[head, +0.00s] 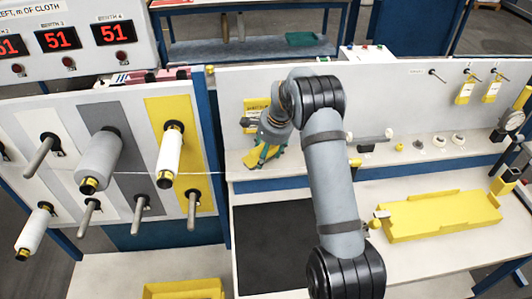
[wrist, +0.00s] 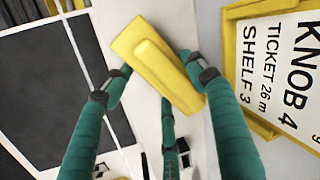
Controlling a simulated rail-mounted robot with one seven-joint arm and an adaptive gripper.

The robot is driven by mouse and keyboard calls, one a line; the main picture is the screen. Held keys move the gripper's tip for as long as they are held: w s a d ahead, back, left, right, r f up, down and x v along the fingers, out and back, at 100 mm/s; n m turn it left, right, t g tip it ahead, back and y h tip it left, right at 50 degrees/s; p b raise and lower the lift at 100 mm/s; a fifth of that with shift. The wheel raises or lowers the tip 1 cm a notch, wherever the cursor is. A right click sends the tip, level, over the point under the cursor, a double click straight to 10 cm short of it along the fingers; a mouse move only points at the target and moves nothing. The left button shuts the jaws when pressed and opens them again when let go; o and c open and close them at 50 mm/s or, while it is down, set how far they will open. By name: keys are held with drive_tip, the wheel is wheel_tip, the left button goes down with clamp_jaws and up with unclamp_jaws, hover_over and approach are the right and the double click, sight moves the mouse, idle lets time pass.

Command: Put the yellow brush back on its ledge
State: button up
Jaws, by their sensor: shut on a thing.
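The yellow brush (wrist: 150,50) is between the green fingers of my gripper (wrist: 157,72) in the wrist view. It lies slanted across the fingertips, with a raised yellow back facing the camera. In the head view, my gripper (head: 266,150) is shut on the brush (head: 250,160) at the left end of the pale ledge (head: 400,158) below the white back panel. The brush is over or very near the ledge. I cannot tell whether it touches it. The fingers hide part of the brush.
A yellow-framed card (wrist: 285,65) reading "KNOB 4, TICKET 26 m, SHELF 3" is close beside the gripper. A dark mat (head: 270,245) lies below. A yellow tray (head: 440,215) is at right. Spool pegs on a panel (head: 60,115) stand at left, with a thread stretching from them.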

drive_tip(key=shift+f+b, duration=0.4)
drive_tip(key=shift+f, duration=0.1)
drive_tip(key=o, duration=1.1)
drive_tip(key=v, duration=1.2)
drive_tip(key=shift+o, duration=1)
